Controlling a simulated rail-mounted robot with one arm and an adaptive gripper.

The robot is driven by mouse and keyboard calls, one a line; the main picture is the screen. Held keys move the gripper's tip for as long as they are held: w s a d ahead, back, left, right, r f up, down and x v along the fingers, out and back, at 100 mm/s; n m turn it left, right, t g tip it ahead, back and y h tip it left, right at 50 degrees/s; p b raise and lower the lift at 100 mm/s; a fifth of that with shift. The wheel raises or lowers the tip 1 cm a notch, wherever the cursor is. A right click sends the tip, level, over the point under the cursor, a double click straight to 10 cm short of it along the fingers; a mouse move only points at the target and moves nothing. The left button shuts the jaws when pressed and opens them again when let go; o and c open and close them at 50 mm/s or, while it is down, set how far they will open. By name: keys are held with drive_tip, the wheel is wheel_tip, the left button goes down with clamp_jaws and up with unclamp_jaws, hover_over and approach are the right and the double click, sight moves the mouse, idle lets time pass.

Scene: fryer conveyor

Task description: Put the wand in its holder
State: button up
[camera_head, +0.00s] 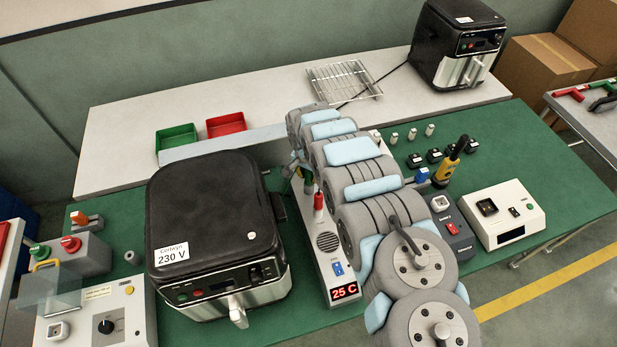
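A slim red-and-white stick (318,204), possibly the wand, stands roughly upright over the long white unit (328,262) with the "25 C" display. Its upper end is close to my arm, and I cannot tell whether it sits in a holder. A yellow-and-black handled tool (448,163) stands tilted on the right of the bench; it could also be the wand. My gripper (299,172) points down behind the black fryer's right rear side. My arm mostly hides it, so its fingers and anything between them are unclear.
The black fryer (205,205) stands left of my arm. A dark grey box (450,225) and a white socket box (502,213) stand to the right. Green (177,138) and red (226,124) trays, a wire rack (345,80) and a second fryer (458,45) are behind.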

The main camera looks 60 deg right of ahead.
clamp_jaws()
drive_tip(key=shift+r+p, duration=1.6)
drive_tip(key=shift+r, duration=0.9)
